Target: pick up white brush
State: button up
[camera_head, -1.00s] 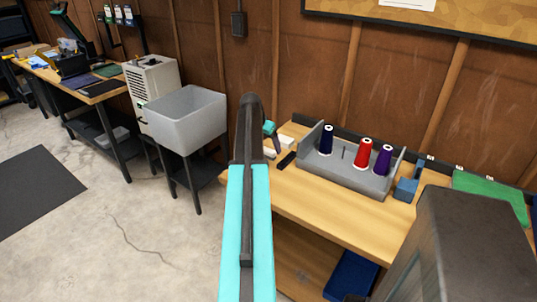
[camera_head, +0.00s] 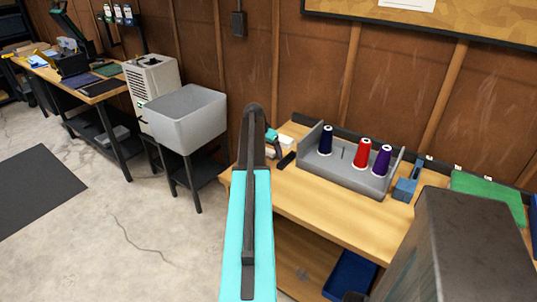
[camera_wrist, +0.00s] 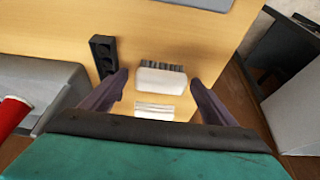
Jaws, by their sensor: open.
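The white brush (camera_wrist: 161,80) lies on the wooden bench top, its dark bristles facing up the wrist picture. My gripper (camera_wrist: 158,78) is open, with one dark finger on each side of the brush in that view. Whether the fingers are down at the brush's height, I cannot tell; I see no contact. In the head view my gripper (camera_head: 272,138) shows partly behind my arm, low over the bench's left end. A white object (camera_head: 285,141) shows beside it there, too small to tell which one it is.
A second white block (camera_wrist: 155,110) lies close to the brush, between the fingers. A dark block with holes (camera_wrist: 103,52) lies near the left finger. A grey rack (camera_head: 345,172) holds blue, red and purple thread spools. A grey bin (camera_head: 187,118) stands left of the bench.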

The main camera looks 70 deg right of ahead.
jog(key=c, duration=1.1)
jog(key=shift+r, duration=0.15)
jog(key=shift+r+b, duration=0.4)
jog(key=shift+r, duration=0.7)
jog(key=s+a+b, duration=0.1)
jog(key=s+a, duration=0.2)
jog(key=a, duration=0.1)
jog(key=s+a+r, duration=0.1)
jog(key=s+a, duration=0.3)
jog(key=s+a+r+b, duration=0.1)
jog(key=s+a, duration=0.2)
jog(key=a, duration=0.1)
jog(key=shift+s+r+b, duration=0.25)
jog(key=shift+s+b, duration=0.05)
jog(key=shift+b, duration=0.05)
